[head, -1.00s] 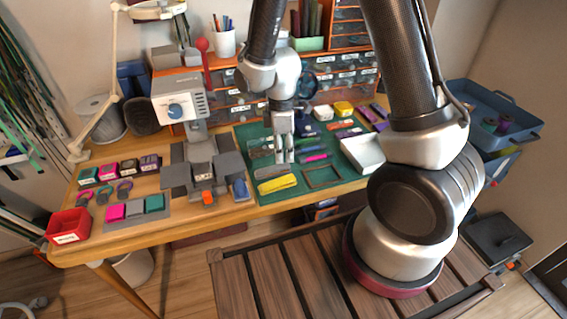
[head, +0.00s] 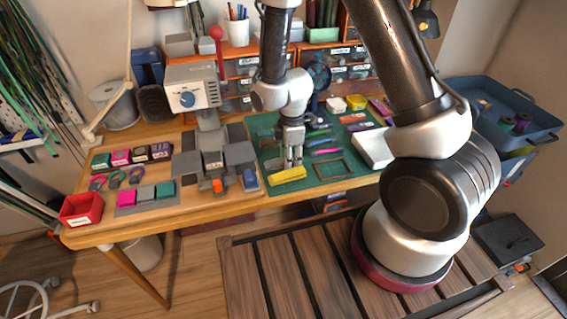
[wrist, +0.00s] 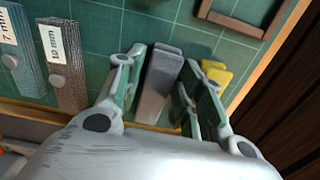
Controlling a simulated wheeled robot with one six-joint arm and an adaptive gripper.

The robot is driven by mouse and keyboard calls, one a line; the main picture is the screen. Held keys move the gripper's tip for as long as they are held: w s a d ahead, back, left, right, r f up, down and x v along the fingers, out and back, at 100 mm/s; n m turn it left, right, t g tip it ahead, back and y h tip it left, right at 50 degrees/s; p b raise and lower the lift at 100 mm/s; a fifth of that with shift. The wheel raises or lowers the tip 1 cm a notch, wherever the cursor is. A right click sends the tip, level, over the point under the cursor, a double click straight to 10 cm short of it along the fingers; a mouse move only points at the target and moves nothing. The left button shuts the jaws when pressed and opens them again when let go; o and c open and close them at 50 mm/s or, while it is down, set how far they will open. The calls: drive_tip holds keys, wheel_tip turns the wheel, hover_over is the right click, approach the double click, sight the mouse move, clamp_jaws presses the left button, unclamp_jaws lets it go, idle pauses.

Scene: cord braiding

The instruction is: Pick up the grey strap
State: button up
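The grey strap (wrist: 160,82) shows in the wrist view as a narrow grey piece lying on the green cutting mat (wrist: 105,20). My gripper (wrist: 164,90) is open, with one finger on each side of the strap. Narrow gaps seem to remain beside it. In the head view my gripper (head: 286,160) is low over the left part of the mat, pointing down, and largely hides the strap. A yellow strap (head: 288,174) lies just in front of it, and its end (wrist: 216,73) shows beyond the right finger in the wrist view.
Flat pieces, one labelled 10 mm (wrist: 63,65), lie left of the fingers. A brown frame (head: 333,169) and a white tray (head: 374,148) are to the right.

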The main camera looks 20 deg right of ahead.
drive_tip(key=c, duration=0.7)
